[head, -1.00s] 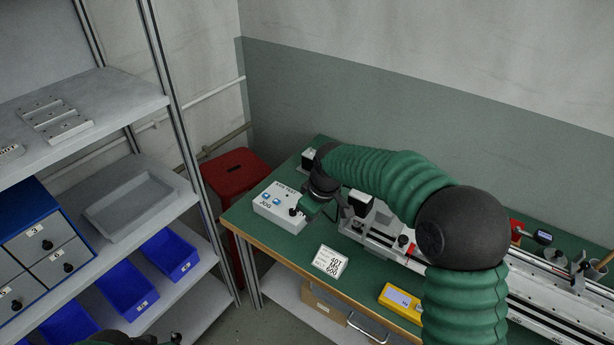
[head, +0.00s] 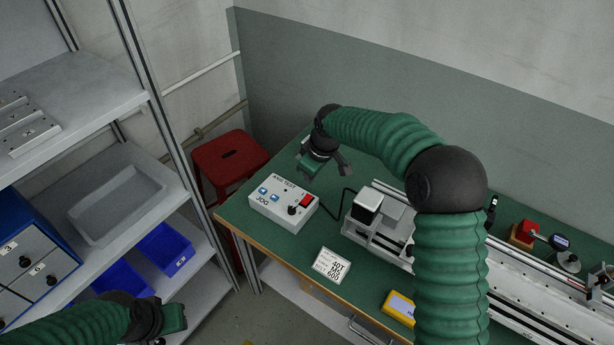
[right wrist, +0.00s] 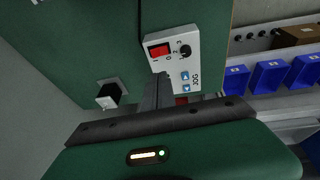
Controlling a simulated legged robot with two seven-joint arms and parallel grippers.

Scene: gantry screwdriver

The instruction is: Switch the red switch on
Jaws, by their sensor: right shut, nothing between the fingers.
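The red switch (head: 305,200) sits on the top face of a white control box (head: 268,208) marked AXIS TEST and JOG. In the right wrist view the switch (right wrist: 158,50) is beside a black knob (right wrist: 185,50). I cannot tell which way its rocker is tipped. My right gripper (head: 328,172) is above and behind the box, apart from the switch. In the right wrist view its fingers (right wrist: 160,88) are shut with nothing between them and overlap the box's edge in the picture. My left gripper (head: 172,318) is at the lower left, away from the table; its fingers are unclear.
A white label card (head: 331,265) and a yellow device (head: 399,307) lie along the front of the green table. A gantry rail (head: 540,290) runs along its right side. A red stool (head: 230,158) stands behind the table's left end. Shelves (head: 110,190) fill the left.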

